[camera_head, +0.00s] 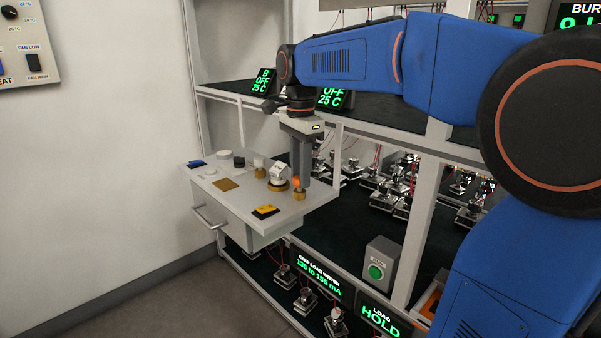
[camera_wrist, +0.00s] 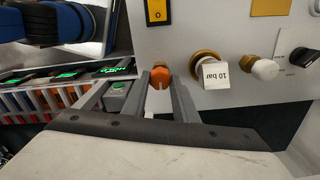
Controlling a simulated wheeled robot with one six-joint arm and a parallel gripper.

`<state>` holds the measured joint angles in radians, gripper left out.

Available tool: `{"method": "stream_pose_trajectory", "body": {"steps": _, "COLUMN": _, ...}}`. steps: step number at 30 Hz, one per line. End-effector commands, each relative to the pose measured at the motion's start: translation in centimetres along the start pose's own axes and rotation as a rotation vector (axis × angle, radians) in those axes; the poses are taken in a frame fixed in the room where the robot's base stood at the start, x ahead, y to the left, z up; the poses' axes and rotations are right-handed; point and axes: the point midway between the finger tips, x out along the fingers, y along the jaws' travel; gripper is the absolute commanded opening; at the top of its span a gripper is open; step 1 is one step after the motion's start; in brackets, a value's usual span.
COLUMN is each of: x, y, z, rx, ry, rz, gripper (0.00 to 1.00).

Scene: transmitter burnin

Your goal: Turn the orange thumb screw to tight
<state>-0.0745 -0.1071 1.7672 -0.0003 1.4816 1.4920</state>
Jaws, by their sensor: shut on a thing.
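The orange thumb screw (camera_head: 297,183) stands on a brass base (camera_head: 299,195) near the right end of the light grey panel top. My gripper (camera_head: 301,180) points down over it from above, with its fingers on both sides of the screw. In the wrist view the orange screw head (camera_wrist: 160,77) sits between the two finger ends, and the gripper is shut on it. A slot shows in the head. No tight or loose marking is readable beside it.
Close beside the screw is a brass fitting with a white "10 bar" block (camera_wrist: 215,72). The white knob (camera_wrist: 264,68), black knob (camera_wrist: 303,58) and yellow switch (camera_wrist: 157,12) are also on the panel (camera_head: 215,175). Racks with displays and a green-button box (camera_head: 378,268) stand to the right.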

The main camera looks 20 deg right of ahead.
Motion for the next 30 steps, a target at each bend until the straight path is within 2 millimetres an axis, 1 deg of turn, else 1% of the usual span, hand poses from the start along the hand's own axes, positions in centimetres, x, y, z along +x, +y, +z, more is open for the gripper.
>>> {"method": "stream_pose_trajectory", "body": {"steps": 2, "x": -0.1, "y": 0.0, "z": 0.0, "rx": 0.000, "ry": 0.000, "rz": -0.001, "gripper": 0.04}}
{"method": "stream_pose_trajectory", "body": {"steps": 3, "x": -0.1, "y": 0.0, "z": 0.0, "rx": 0.000, "ry": 0.000, "rz": -0.002, "gripper": 0.35}}
{"method": "stream_pose_trajectory", "body": {"steps": 4, "x": -0.1, "y": 0.0, "z": 0.0, "rx": 0.000, "ry": 0.000, "rz": -0.001, "gripper": 0.43}}
{"method": "stream_pose_trajectory", "body": {"steps": 5, "x": 0.0, "y": 0.0, "z": 0.0, "rx": 0.000, "ry": 0.000, "rz": -0.001, "gripper": 0.45}}
{"method": "stream_pose_trajectory", "body": {"steps": 13, "x": -0.1, "y": 0.0, "z": 0.0, "rx": 0.000, "ry": 0.000, "rz": -0.001, "gripper": 0.45}}
{"method": "stream_pose_trajectory", "body": {"steps": 17, "x": -0.7, "y": 0.0, "z": 0.0, "rx": 0.000, "ry": 0.000, "rz": -0.001, "gripper": 0.45}}
{"method": "stream_pose_trajectory", "body": {"steps": 20, "x": -1.9, "y": -0.1, "z": 0.0, "rx": 0.000, "ry": 0.000, "rz": -0.003, "gripper": 0.45}}
{"method": "stream_pose_trajectory", "body": {"steps": 23, "x": -3.7, "y": -0.1, "z": 0.0, "rx": 0.000, "ry": 0.000, "rz": -0.003, "gripper": 0.45}}
{"method": "stream_pose_trajectory", "body": {"steps": 30, "x": -8.5, "y": -0.1, "z": 0.0, "rx": 0.000, "ry": 0.000, "rz": -0.002, "gripper": 0.45}}
